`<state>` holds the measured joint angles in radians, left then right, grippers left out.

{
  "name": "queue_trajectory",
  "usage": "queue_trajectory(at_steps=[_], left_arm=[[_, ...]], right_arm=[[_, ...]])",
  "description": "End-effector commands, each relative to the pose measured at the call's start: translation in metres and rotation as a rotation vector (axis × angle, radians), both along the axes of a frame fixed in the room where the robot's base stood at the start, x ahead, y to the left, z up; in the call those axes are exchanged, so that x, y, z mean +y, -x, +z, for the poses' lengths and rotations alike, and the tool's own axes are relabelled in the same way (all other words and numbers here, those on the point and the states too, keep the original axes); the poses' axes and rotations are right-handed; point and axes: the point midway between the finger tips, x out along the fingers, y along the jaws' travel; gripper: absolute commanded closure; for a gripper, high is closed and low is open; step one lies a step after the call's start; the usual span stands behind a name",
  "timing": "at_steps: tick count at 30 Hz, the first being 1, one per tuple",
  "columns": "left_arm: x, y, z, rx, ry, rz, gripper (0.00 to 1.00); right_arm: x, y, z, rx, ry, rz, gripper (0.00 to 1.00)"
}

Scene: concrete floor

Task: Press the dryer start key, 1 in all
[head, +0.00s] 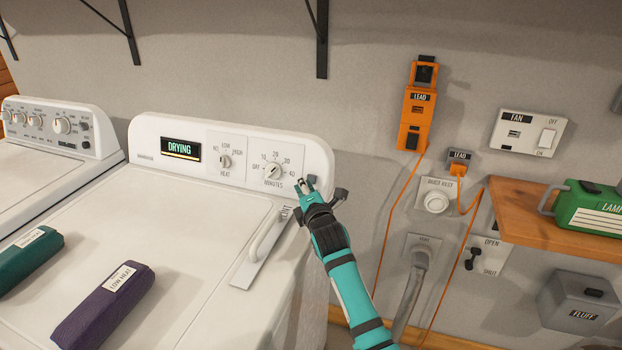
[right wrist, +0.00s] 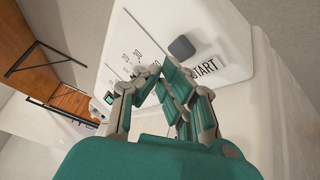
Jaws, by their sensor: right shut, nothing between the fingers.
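The white dryer (head: 215,215) has a raised control panel with a lit display (head: 180,149) reading DRYING. The start key (right wrist: 182,47) is a dark grey rounded block on the panel, with the word START beside it in the right wrist view. My right gripper (head: 306,186) is shut and empty at the panel's right end, by the minutes dial (head: 273,171). In the right wrist view its fingertips (right wrist: 163,70) are close to the key; I cannot tell whether they touch it. My left gripper is not in view.
A heat dial (head: 225,161) is on the panel. Purple (head: 103,305) and green (head: 28,260) bundles lie on the dryer top. A washer-like machine (head: 50,150) stands left. An orange lead box (head: 418,105), fan switch (head: 528,132) and wooden shelf (head: 535,226) are right.

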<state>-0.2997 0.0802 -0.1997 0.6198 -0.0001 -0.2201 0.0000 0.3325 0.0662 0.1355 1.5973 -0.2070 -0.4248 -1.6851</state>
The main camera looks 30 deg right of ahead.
Motion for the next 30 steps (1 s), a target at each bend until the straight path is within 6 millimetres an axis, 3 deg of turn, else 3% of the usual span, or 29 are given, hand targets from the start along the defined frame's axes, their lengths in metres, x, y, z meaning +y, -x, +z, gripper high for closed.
queue_trajectory(at_steps=[5,18,30], left_arm=[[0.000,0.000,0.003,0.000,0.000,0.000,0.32],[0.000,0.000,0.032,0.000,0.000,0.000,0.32],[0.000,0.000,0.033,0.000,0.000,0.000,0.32]], right_arm=[[0.002,0.001,0.002,0.000,0.000,0.001,1.00],[0.031,0.028,0.015,0.001,-0.001,0.001,1.00],[0.036,0.032,0.015,0.000,0.000,0.000,1.00]])
